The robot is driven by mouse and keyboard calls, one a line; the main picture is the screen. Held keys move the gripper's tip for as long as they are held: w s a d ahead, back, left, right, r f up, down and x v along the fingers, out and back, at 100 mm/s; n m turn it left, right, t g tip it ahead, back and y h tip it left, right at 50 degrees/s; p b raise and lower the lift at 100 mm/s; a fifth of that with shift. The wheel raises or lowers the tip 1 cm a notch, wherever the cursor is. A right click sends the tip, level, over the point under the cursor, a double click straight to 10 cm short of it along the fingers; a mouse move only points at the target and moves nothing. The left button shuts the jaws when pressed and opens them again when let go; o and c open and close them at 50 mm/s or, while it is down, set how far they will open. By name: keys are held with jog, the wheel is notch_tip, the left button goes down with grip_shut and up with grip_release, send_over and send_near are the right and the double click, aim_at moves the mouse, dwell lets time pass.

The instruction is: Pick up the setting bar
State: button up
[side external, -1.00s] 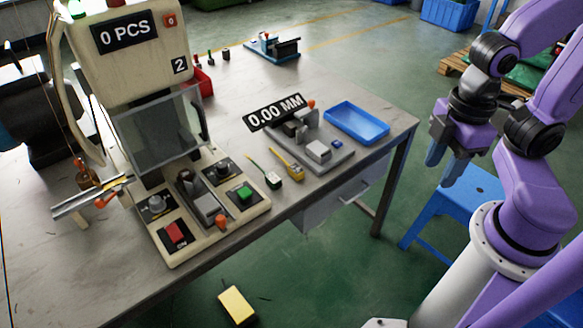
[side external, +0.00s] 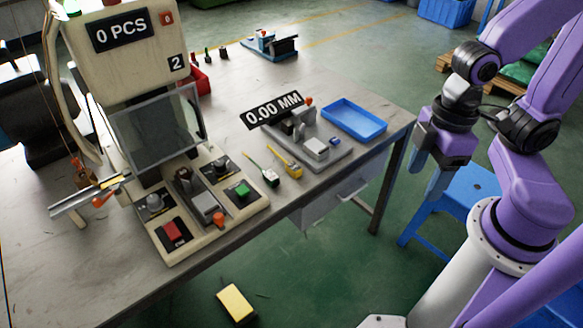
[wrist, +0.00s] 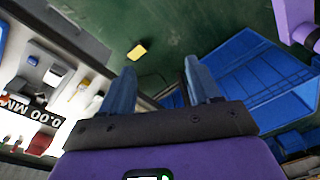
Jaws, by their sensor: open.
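My gripper (side external: 429,174) is open and empty, with its blue fingers pointing down, in the air beyond the bench's right edge. In the wrist view its two fingers (wrist: 158,75) stand apart with nothing between them. I cannot clearly single out the setting bar. The gauge fixture (side external: 335,160) on the bench carries a light grey block (side external: 316,148), a small blue piece (side external: 334,141) and a "0.00 MM" display (side external: 272,111). Any of its small parts may be the bar. My gripper is well to the right of this fixture, which also shows at left in the wrist view (wrist: 50,76).
A blue tray (side external: 354,119) sits behind the fixture near the bench's right end. A yellow-handled tool (side external: 285,161) and a brush-like tool (side external: 263,171) lie left of it. The moulding press (side external: 140,50) stands at left. A blue stool (side external: 468,200) is below my gripper.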

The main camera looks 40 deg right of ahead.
jog(key=w+a+f+m+y, duration=0.2)
jog(key=w+a+f+m, duration=0.15)
jog(key=a+f, duration=0.5)
jog(key=m+t+h, duration=0.4)
jog(key=m+t, duration=0.5)
jog(key=t, duration=0.5)
send_near(299, 171)
jog(key=shift+y, duration=0.3)
jog(key=x, duration=1.1)
jog(key=shift+w+d, duration=0.1)
jog(key=shift+d, duration=0.1)
jog(key=c, duration=1.1)
